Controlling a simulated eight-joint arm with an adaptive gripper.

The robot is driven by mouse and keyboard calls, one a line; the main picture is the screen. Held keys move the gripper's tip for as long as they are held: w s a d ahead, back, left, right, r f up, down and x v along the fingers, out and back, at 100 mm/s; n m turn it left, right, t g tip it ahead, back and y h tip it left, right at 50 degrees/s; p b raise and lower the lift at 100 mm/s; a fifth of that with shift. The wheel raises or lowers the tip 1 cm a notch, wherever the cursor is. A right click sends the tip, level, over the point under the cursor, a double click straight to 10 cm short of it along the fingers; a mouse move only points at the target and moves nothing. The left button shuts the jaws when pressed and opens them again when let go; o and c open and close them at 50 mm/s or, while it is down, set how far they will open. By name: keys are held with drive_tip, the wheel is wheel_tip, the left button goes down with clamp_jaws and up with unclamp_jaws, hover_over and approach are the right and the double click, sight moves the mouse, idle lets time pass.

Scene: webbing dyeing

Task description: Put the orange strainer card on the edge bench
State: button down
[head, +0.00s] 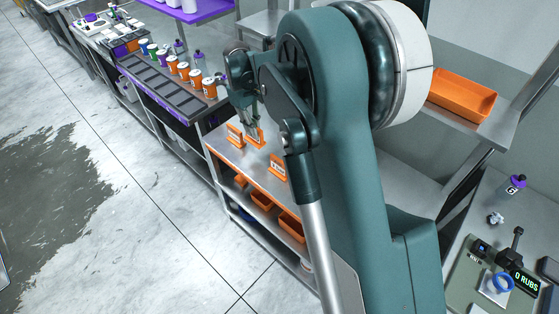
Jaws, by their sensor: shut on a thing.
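My gripper (252,125) points down over a steel bench (247,165) in the middle of the head view. It is shut on an orange strainer card (255,138), which stands upright at the bench top; I cannot tell whether its foot touches the steel. Another orange card (235,136) stands just to its left. A third orange card (278,168) stands nearer and to the right, partly beside my arm. The cards' markings are too small to read. My arm hides the right part of the bench. I cannot tell which surface is the edge bench.
Orange bins (290,224) sit on the shelf below. A dark rack (160,80) with several colour-lidded jars stands up and to the left. An orange tray (462,95) lies on a shelf at right. A side counter (470,215) holds a purple-capped bottle (515,185) and devices. Open floor lies at left.

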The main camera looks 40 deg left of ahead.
drive_tip(key=shift+f, duration=2.7)
drive_tip(key=shift+f+b, duration=0.3)
drive_tip(key=shift+f, duration=1.6)
drive_tip(key=shift+f, duration=0.1)
drive_tip(key=c, duration=3)
unclamp_jaws()
drive_tip(key=o, duration=0.5)
drive_tip(key=r, duration=0.4)
drive_tip(key=a+r, duration=0.1)
drive_tip(key=r, duration=0.7)
drive_tip(key=shift+a+r+p, duration=0.1)
drive_tip(key=shift+a+p, duration=0.25)
drive_tip(key=shift+a, duration=0.05)
